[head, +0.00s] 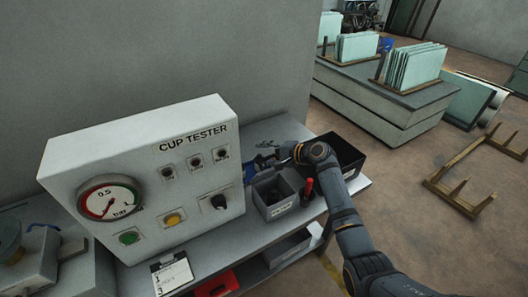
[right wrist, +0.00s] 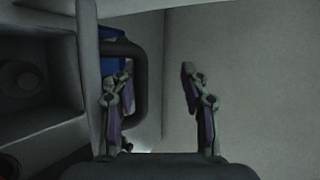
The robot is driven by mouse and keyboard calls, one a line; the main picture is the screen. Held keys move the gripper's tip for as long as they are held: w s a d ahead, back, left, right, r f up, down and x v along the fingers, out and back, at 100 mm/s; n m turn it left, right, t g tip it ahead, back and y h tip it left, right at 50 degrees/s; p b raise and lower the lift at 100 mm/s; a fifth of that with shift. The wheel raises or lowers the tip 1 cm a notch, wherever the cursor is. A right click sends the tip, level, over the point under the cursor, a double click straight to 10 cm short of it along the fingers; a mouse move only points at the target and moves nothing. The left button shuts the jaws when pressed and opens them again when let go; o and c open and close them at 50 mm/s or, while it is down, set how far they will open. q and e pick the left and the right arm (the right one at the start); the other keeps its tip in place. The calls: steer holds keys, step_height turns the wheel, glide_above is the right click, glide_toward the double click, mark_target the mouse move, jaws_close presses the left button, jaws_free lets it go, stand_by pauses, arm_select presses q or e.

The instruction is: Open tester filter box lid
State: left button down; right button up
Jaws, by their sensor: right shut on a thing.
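The white cup tester (head: 150,175) stands on the bench with its gauge and buttons facing me. A blue part (head: 249,172) sits at its right side; I take this for the filter box. In the right wrist view the blue part (right wrist: 110,66) has a dark curved handle (right wrist: 141,85). My right gripper (head: 266,160) reaches in beside the tester, next to the blue part. The lid's edges are hidden. My left gripper is not in view.
A grey bin (head: 273,208) stands close below my right wrist, with a red-handled tool (head: 307,190) beside it. A black bin (head: 343,150) is behind my forearm. A clipboard (head: 171,276) lies in front of the tester.

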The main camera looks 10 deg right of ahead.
steer(key=shift+o, duration=0.3)
steer(key=r, duration=0.1)
steer(key=r+p, duration=0.1)
steer(key=w+r, duration=0.1)
steer(key=shift+w+d+r, duration=0.1)
steer(key=shift+d, duration=0.2)
steer(key=shift+o, duration=1)
steer(key=shift+d+r+p, duration=0.25)
steer(key=shift+r+p, duration=0.25)
steer(key=shift+p, duration=0.25)
steer(key=shift+o, duration=1.3)
steer(key=shift+s+d+r+p, duration=0.2)
steer(key=shift+d+r+p, duration=0.25)
steer(key=shift+d+r, duration=0.05)
steer(key=shift+s+d+r+p, duration=0.15)
steer(key=shift+d+r+p, duration=0.3)
steer(key=shift+r, duration=0.05)
steer(key=shift+d+r+p, duration=0.25)
steer(key=shift+d+p, duration=0.05)
steer(key=shift+c, duration=0.7)
steer(key=v, duration=0.1)
steer(key=p+v, duration=0.1)
steer(key=v, duration=0.1)
steer(key=shift+s+r, duration=0.15)
steer(key=shift+r, duration=0.2)
steer(key=c, duration=0.4)
steer(key=shift+p+v, duration=0.35)
steer(key=shift+v, duration=5.8)
